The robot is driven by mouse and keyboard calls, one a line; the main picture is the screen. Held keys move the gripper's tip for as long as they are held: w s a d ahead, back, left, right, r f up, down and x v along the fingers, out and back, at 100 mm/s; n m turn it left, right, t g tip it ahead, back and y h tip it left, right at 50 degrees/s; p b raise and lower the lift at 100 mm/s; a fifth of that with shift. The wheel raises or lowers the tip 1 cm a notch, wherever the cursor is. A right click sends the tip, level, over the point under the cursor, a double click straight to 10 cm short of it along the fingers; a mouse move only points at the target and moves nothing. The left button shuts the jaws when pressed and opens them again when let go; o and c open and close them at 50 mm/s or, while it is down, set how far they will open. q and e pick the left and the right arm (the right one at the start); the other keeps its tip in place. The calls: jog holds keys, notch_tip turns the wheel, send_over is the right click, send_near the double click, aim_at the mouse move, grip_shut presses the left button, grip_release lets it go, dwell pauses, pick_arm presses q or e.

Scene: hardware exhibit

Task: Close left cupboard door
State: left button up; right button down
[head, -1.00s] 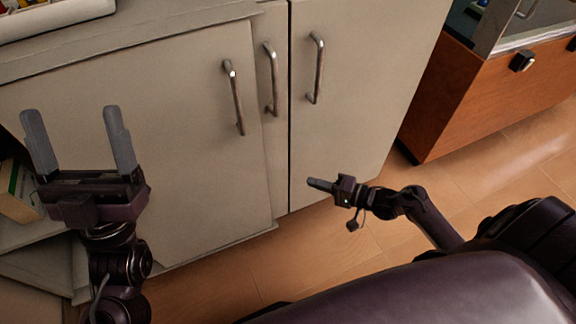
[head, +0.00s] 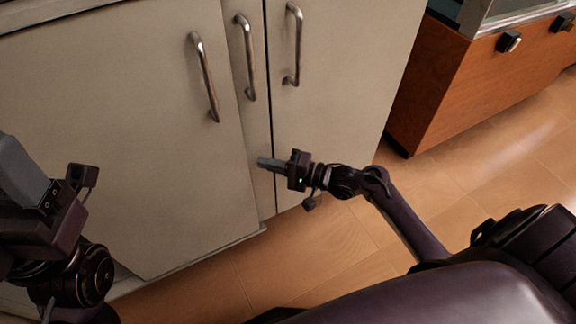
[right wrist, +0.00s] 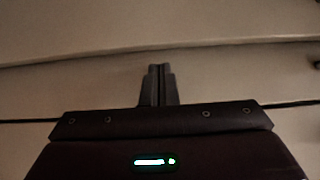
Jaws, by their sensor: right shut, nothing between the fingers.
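The large beige left cupboard door (head: 110,130) fills the left of the head view, with a metal bar handle (head: 205,78) near its right edge. Its right edge overlaps a narrow strip of the panel beside it; how far it stands out is unclear. My right gripper (head: 262,164) is shut and empty, pointing left, low by the door's free edge; contact cannot be told. In the right wrist view its closed fingers (right wrist: 158,84) point at a blurred beige surface. My left gripper (head: 22,172) is at the left border, partly cut off, in front of the door; its jaw gap is hidden.
The narrow middle panel (head: 237,25) and the right door (head: 340,90) each have a bar handle and meet at a dark seam. A wooden cabinet (head: 450,90) stands at the right. Brown floor (head: 340,235) lies clear between it and my base.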

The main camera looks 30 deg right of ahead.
jog(key=shift+a, duration=0.9)
